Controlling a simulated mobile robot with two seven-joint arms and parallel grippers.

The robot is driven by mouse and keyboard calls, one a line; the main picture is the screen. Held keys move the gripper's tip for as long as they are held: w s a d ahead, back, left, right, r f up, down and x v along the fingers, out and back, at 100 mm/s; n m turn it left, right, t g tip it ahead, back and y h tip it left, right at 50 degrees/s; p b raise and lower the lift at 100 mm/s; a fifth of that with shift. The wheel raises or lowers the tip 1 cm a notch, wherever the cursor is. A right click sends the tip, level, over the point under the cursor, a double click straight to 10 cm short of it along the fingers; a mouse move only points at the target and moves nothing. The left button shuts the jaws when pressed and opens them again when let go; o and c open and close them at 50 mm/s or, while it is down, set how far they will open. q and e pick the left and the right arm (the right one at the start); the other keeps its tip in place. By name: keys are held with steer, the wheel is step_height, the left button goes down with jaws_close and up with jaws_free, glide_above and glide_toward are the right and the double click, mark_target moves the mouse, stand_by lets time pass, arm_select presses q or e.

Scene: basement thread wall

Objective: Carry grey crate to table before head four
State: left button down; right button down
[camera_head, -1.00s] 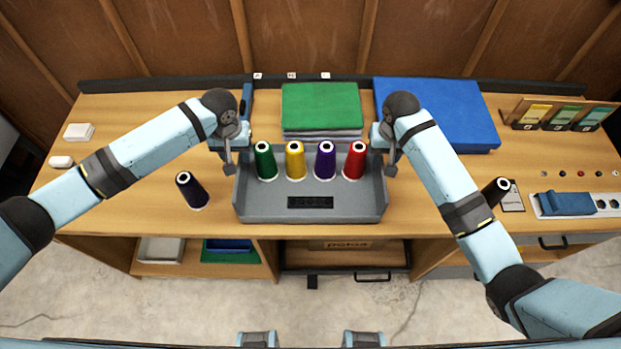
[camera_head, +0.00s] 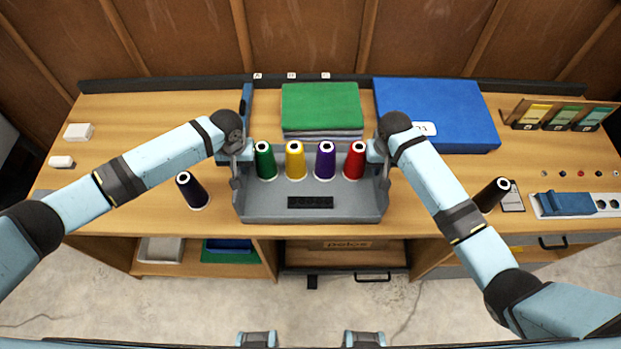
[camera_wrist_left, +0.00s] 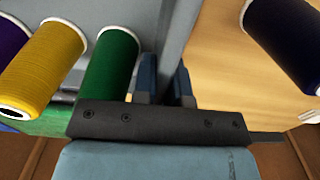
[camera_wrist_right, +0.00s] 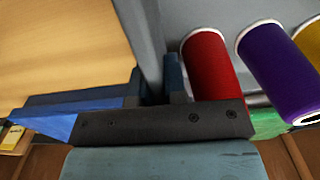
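The grey crate (camera_head: 310,216) stands on the wooden bench, holding a green spool (camera_head: 265,161), a yellow spool (camera_head: 295,161), a purple spool (camera_head: 325,161) and a red spool (camera_head: 354,161) in a row. My left gripper (camera_head: 236,180) is at its left wall; in the left wrist view its fingers (camera_wrist_left: 165,85) sit close on both sides of that wall. My right gripper (camera_head: 384,180) is at the right wall; in the right wrist view its fingers (camera_wrist_right: 154,85) pinch that wall likewise. The fingertips are partly hidden. I cannot identify head four.
Dark spools stand left (camera_head: 192,191) and right (camera_head: 491,195) of the crate. Green folded cloth (camera_head: 320,106) lies behind it, and a large blue box (camera_head: 440,110) behind right. A blue-lidded tray (camera_head: 568,204) is at the far right. An open shelf (camera_head: 200,268) is below the bench.

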arm_select(q)
steer(key=shift+r, duration=0.15)
arm_select(e)
steer(key=shift+r, duration=0.15)
